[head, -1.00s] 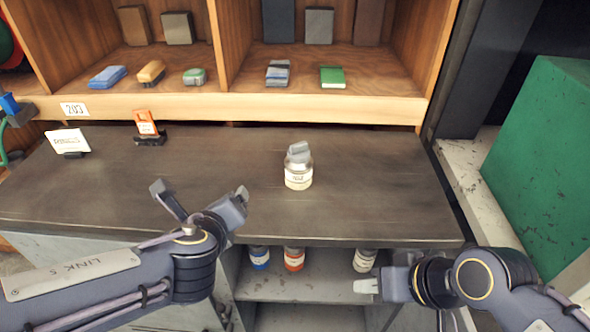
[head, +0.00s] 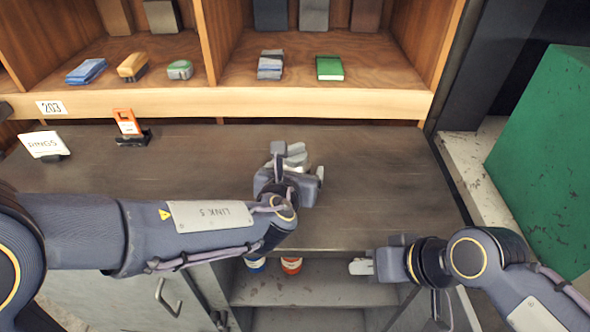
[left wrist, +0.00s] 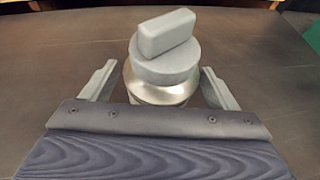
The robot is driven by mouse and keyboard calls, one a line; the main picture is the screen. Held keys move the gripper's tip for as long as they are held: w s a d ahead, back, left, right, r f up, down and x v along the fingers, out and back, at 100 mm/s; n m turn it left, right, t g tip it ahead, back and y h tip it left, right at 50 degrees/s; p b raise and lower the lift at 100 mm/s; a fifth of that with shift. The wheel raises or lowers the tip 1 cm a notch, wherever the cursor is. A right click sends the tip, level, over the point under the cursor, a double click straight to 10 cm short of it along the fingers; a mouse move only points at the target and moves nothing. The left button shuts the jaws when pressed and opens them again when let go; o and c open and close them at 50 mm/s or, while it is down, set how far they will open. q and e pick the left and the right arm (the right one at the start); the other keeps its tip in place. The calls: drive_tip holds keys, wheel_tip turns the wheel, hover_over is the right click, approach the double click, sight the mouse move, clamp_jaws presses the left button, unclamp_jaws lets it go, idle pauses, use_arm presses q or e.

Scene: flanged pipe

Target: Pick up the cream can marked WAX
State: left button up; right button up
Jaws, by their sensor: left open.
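The cream can (head: 301,161) stands upright on the dark worktop, mostly hidden by my left gripper in the head view. In the left wrist view the can (left wrist: 160,88) has a silvery shoulder and a grey lid (left wrist: 165,66). A small grey block (left wrist: 166,33) lies on the lid. Its label is hidden now, so I cannot read WAX. My left gripper (head: 299,170) is open, its fingers on either side of the can with visible gaps in the left wrist view (left wrist: 160,90). My right gripper (head: 362,267) is low at the bench front, its jaw state unclear.
The worktop (head: 385,185) is clear to the right. A wooden shelf (head: 330,105) is behind.

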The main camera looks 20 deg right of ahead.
use_arm(q)
drive_tip(key=c, duration=0.9)
drive_tip(key=shift+o, duration=0.2)
drive_tip(key=shift+r, duration=0.1)
